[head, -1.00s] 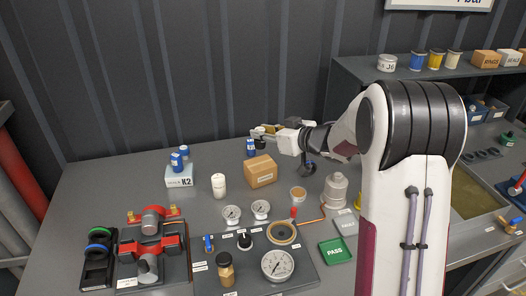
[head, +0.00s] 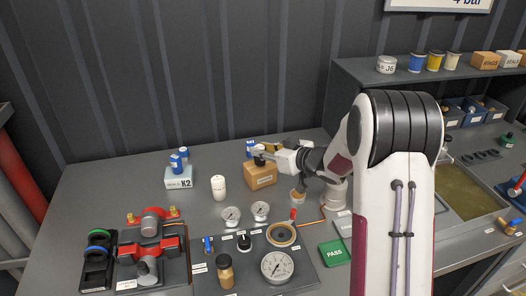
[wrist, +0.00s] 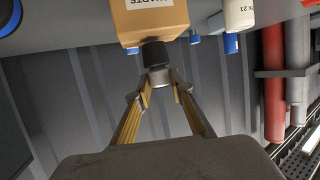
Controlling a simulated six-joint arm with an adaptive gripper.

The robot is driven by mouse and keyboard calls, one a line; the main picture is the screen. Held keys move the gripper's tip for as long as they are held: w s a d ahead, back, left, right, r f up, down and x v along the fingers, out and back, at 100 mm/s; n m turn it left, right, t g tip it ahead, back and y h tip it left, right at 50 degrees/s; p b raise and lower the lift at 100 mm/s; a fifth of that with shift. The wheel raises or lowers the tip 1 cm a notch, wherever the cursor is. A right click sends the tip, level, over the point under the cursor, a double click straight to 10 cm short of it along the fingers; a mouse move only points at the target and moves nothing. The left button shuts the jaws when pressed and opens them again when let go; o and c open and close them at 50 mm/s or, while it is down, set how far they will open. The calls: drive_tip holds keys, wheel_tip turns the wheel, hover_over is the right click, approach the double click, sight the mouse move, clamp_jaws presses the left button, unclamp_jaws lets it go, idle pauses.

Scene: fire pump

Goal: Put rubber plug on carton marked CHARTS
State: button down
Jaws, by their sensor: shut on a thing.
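The carton (head: 262,181) is a small tan box near the back middle of the bench. In the wrist view the carton (wrist: 150,18) appears upside down, with a label reading CHARTS. My gripper (head: 272,154) is just above the carton in the head view. In the wrist view my gripper (wrist: 160,84) is shut on the dark rubber plug (wrist: 155,54). The plug's black end overlaps the carton's top edge in that view. I cannot tell whether the plug touches the carton. The plug is small and partly hidden in the head view.
A blue container (head: 250,148) stands behind the carton. A white cylinder (head: 218,187) stands to its left, and a box marked K2 (head: 179,183) with blue-capped items is farther left. Gauges (head: 277,266) lie in front. A pale domed fitting (head: 336,194) stands right, close under my arm.

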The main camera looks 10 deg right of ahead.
drive_tip(key=shift+f, duration=0.25)
drive_tip(key=shift+f, duration=0.1)
drive_tip(key=c, duration=1.8)
unclamp_jaws()
drive_tip(key=shift+s+r, duration=0.1)
drive_tip(key=shift+r, duration=0.1)
drive_tip(key=v, duration=1.1)
drive_tip(key=shift+s+d+r, duration=0.1)
drive_tip(key=shift+s+d, duration=0.1)
drive_tip(key=shift+s, duration=0.15)
drive_tip(key=shift+r, duration=0.1)
